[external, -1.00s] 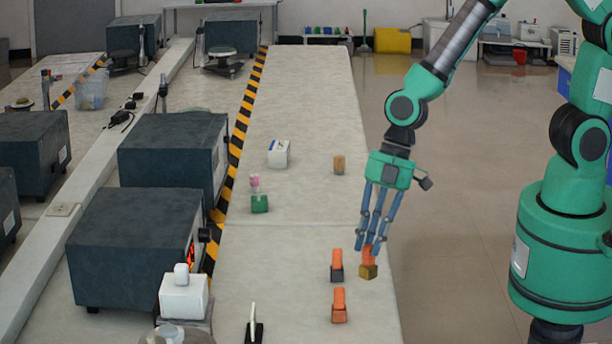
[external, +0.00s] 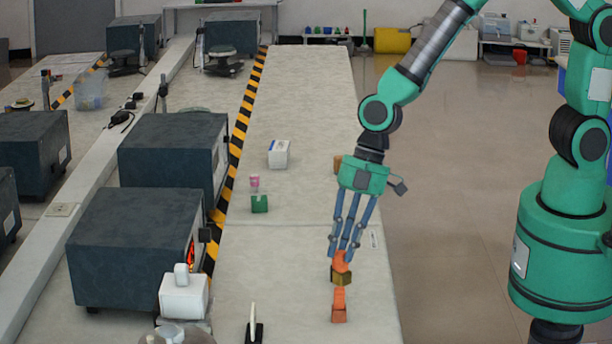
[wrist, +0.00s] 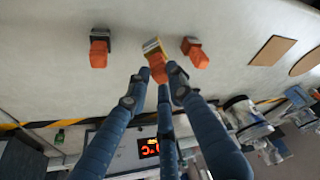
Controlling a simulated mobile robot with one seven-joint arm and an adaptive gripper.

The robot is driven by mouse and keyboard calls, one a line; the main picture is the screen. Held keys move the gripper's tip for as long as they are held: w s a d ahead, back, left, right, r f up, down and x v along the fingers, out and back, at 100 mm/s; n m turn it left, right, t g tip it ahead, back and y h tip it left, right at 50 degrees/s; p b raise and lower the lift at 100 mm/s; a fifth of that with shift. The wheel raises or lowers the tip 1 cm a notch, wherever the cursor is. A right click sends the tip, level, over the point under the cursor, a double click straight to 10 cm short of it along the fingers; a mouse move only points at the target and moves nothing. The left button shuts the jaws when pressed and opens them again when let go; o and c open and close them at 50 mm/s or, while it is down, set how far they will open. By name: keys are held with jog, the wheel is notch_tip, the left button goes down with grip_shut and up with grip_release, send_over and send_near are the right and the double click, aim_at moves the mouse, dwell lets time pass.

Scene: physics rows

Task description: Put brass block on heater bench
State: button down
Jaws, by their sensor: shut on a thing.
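The brass block (external: 341,279) has an orange handle, and my gripper (external: 341,254) is shut on that handle. The block hangs at the gripper's fingertips over the front part of the pale bench; the gap beneath it is hard to judge. In the wrist view the brass block (wrist: 152,46) shows beyond the fingertips (wrist: 154,80). Dark box heaters (external: 135,245) stand left of the striped line, one with a red glow at its front. Which surface is the heater bench is not clear.
An orange-handled block (external: 339,306) stands in front of the held one. The wrist view shows a dark-based block (wrist: 99,48) on its left. A green block (external: 260,204), a white box (external: 279,154) and a black stand (external: 254,333) are on the bench.

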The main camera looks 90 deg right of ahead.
aim_at(339, 261)
jog(key=shift+w+a, duration=0.1)
jog(key=shift+w, duration=0.15)
jog(key=shift+w+f, duration=0.15)
jog(key=shift+f, duration=0.15)
jog(key=shift+f+b, duration=0.55)
jog(key=shift+f, duration=0.95)
jog(key=shift+f, duration=0.15)
jog(key=c, duration=1.5)
grip_release()
jog(key=p+v, duration=0.2)
jog(key=v, duration=1)
